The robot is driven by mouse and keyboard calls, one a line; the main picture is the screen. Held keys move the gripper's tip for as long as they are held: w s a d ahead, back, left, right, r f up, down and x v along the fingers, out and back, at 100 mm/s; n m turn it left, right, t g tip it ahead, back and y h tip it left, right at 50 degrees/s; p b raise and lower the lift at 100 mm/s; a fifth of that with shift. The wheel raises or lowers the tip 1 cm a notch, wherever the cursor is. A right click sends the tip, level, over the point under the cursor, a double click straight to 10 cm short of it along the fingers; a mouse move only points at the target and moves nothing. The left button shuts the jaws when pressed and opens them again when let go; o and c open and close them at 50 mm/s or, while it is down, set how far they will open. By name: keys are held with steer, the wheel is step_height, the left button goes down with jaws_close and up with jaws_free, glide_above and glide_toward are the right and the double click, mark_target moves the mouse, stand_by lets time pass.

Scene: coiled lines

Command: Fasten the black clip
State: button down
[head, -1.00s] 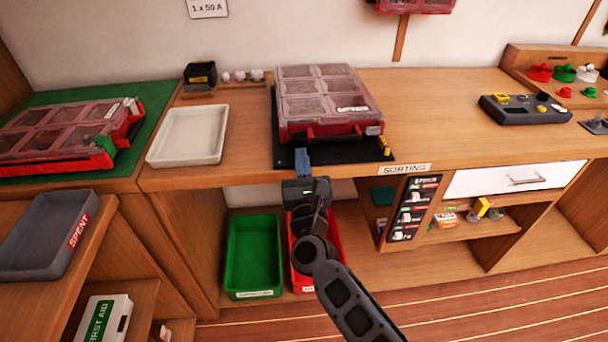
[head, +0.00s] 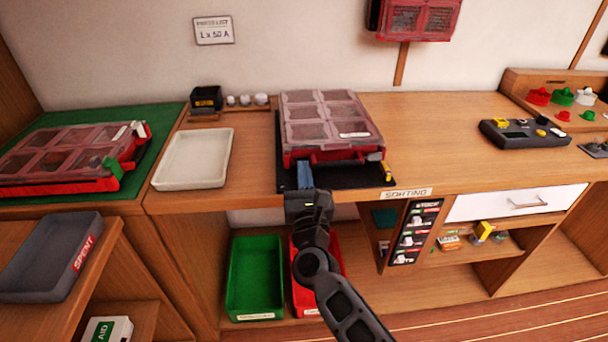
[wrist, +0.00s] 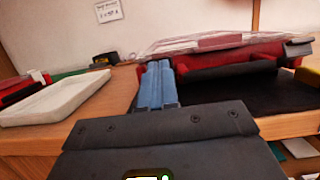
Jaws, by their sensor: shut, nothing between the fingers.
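A red case (head: 330,155) with a clear compartmented lid lies on a black mat (head: 345,180) at the front of the bench; the lid looks down. My gripper (head: 304,160) has its blue fingers shut and empty at the case's front left corner. In the wrist view the shut fingers (wrist: 156,68) stand in front of the red case's left end (wrist: 210,62); contact cannot be told. A yellow clip (head: 385,172) is at the case's front right.
A white tray (head: 193,158) lies left of the case. Another red case (head: 60,160) lies on a green mat at far left. Green (head: 255,275) and red bins stand below the bench. A dark control box (head: 525,133) is on the right; the bench between is clear.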

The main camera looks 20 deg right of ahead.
steer(key=shift+r, duration=0.2)
steer(key=shift+w+d+r, duration=0.1)
steer(key=shift+w+r, duration=0.25)
steer(key=shift+r, duration=0.25)
steer(key=shift+w+d+r+b, duration=0.2)
steer(key=shift+w+r+b, duration=0.3)
steer(key=shift+r, duration=0.2)
steer(key=shift+w+d+r+b, duration=0.25)
steer(key=shift+w+r, duration=0.2)
steer(key=shift+w, duration=0.2)
steer(key=shift+w+d+r+b, duration=0.1)
steer(key=shift+w+r+b, duration=0.1)
steer(key=shift+w+r, duration=0.35)
steer(key=shift+f, duration=0.25)
